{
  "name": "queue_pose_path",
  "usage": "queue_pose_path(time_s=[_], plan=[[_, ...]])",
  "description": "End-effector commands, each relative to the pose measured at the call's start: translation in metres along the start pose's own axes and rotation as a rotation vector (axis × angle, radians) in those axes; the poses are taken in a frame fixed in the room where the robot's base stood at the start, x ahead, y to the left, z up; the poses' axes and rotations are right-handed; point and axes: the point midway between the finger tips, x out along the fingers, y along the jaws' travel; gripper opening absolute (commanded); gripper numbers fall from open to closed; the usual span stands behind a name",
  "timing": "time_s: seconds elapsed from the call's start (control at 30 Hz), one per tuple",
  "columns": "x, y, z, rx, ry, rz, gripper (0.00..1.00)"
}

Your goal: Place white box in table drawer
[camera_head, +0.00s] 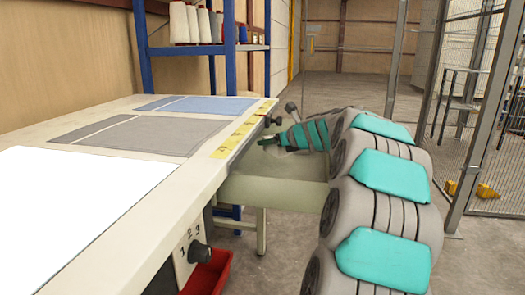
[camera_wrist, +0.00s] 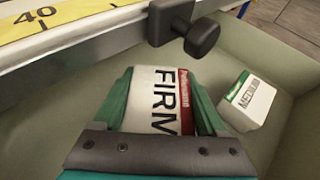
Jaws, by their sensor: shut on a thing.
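In the wrist view, my gripper (camera_wrist: 160,100) is shut on a white box (camera_wrist: 163,98) marked FIRM with a red stripe. The green fingers lie on either side of it. The table drawer (camera_wrist: 245,45) is pulled open below, and the held box is over its interior. Whether the box touches the drawer floor I cannot tell. A second white box (camera_wrist: 247,102), marked MEDIUM with a green stripe, lies in the drawer to the right. In the head view, my gripper (camera_head: 272,141) is above the open drawer (camera_head: 265,190) beside the table edge; the held box cannot be made out there.
The table (camera_head: 230,165) has grey and blue mats and a yellow ruler strip (camera_head: 240,132) along its edge. A dark knob (camera_wrist: 202,37) juts out close to the held box. A red bin (camera_head: 208,275) hangs under the table. A blue shelf (camera_head: 230,45) with spools stands behind.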

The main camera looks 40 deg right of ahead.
Motion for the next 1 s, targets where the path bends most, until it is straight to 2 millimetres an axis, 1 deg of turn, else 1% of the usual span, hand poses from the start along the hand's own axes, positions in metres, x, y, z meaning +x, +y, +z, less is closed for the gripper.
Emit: queue_pose_path(time_s=[0.03,0.1,0.2,0.37,0.47,0.6,0.67,0.87,1.0], plan=[[0.012,-0.001,-0.002,0.0,0.0,0.0,0.16],[0.023,-0.002,-0.003,0.0,0.0,-0.001,0.16],[0.032,-0.001,-0.003,0.0,-0.001,-0.002,0.16],[0.04,-0.001,-0.003,0.0,-0.001,-0.002,0.16],[0.052,-0.001,-0.005,-0.001,0.0,-0.002,0.16],[0.071,-0.002,-0.014,0.001,0.001,-0.002,0.16],[0.074,-0.002,-0.014,0.001,0.0,-0.003,0.16],[0.073,-0.002,-0.012,0.001,-0.002,-0.003,0.16],[0.074,-0.001,-0.014,0.001,-0.001,-0.002,0.16]])
